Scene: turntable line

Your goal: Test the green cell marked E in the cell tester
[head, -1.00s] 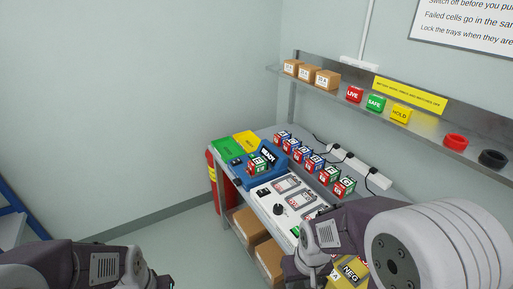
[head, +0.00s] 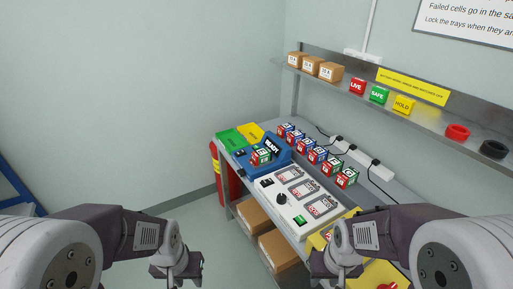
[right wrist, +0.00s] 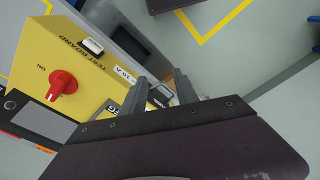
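A white panel (head: 282,200) with a black knob and meters lies right of the tester. A yellow test board (right wrist: 88,70) with a red knob is near my right gripper. Green (head: 231,139) and yellow (head: 250,131) trays lie far left. A shelf (head: 430,113) runs above.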

